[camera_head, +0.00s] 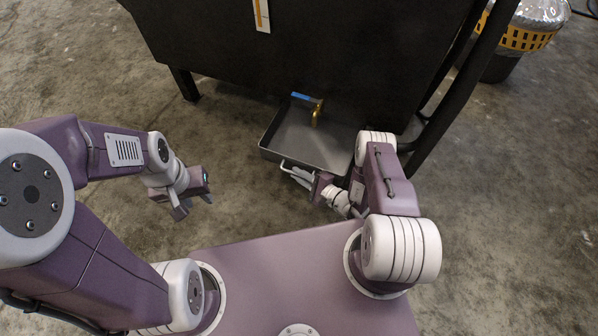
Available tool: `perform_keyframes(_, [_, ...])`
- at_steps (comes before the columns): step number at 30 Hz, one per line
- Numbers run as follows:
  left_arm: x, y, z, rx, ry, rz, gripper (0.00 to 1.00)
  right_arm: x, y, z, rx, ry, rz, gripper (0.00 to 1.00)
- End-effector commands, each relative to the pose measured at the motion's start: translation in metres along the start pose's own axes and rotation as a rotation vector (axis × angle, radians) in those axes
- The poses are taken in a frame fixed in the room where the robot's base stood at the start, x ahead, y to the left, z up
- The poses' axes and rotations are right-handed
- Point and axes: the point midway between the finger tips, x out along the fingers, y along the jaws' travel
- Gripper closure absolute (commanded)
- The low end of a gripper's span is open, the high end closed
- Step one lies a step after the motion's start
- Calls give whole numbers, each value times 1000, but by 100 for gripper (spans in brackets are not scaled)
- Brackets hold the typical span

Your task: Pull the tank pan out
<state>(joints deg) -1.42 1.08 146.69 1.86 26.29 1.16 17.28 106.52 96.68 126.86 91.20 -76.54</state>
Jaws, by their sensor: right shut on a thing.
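The tank pan (279,151) is a grey, shallow rectangular tray on the floor. It lies partly under the dark tank (290,50), with its front part showing. A thin light handle (287,163) stands out from its front side. My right gripper (298,176) is at this handle and shut on it, though the fingers are small and partly hidden by the wrist. My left gripper (194,211) hangs to the left of the pan, over bare floor, with its fingers apart and nothing between them.
A brass valve with a blue lever (307,98) hangs from the tank over the pan. A tank leg (184,84) stands at left, and a dark pipe (465,90) runs down at right. A bin (520,38) stands at top right. The floor left of the pan is clear.

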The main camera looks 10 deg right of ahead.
Motion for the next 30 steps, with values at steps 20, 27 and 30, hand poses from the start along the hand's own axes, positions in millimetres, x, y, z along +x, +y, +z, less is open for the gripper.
perform_keyframes(20, [-1,0,0,0,0,0,64,0,0,-1,1,1,-1,80])
perform_keyframes(27, [-10,0,-1,0,0,0,64,-10,-3,0,3,4,-2,80])
perform_keyframes(30, [-22,0,-2,0,0,0,64,-26,-6,1,5,6,-3,80])
